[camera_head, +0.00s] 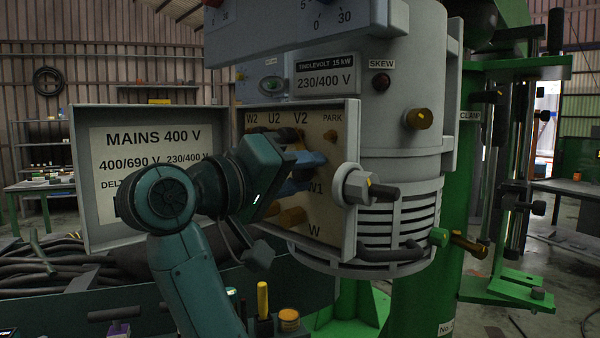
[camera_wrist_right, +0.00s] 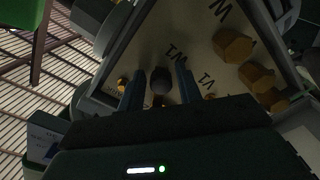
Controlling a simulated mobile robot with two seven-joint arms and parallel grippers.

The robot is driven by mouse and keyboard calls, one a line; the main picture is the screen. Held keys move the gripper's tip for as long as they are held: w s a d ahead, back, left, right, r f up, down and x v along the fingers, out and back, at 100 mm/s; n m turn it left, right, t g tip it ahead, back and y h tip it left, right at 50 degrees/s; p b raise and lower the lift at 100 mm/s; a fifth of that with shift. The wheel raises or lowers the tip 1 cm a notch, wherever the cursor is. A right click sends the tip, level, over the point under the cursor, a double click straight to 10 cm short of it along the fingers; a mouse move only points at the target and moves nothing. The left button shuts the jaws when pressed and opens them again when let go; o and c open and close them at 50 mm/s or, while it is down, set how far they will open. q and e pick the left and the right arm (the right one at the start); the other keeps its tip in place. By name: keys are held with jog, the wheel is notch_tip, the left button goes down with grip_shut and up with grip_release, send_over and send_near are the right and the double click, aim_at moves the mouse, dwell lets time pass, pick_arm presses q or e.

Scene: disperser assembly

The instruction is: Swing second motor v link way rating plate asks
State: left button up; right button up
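The motor's terminal box (camera_head: 345,232) is open, with W2, U2, V2, PARK, W1 and W lettered on its cream board. Its rating plate (camera_head: 324,78) reads 230/400 V. My right gripper (camera_head: 316,172) is in front of the board, its blue fingers pointing into it. In the right wrist view its fingers (camera_wrist_right: 161,76) stand apart on either side of a dark round knob (camera_wrist_right: 161,82), with a gap at each side. I cannot tell which link the knob belongs to; the gripper and wrist hide much of the board. My left gripper is not in view.
The lid (camera_head: 85,215) at left reads MAINS 400 V, with 400/690 V and 230/400 V lines. Brass hex nuts (camera_wrist_right: 236,46) stand on the board beside the fingers. A grey cable gland (camera_head: 352,184) sticks out at the box's right edge. Dark cables (camera_head: 60,262) lie below the lid.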

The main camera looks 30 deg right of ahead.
grip_shut()
dwell(0.4)
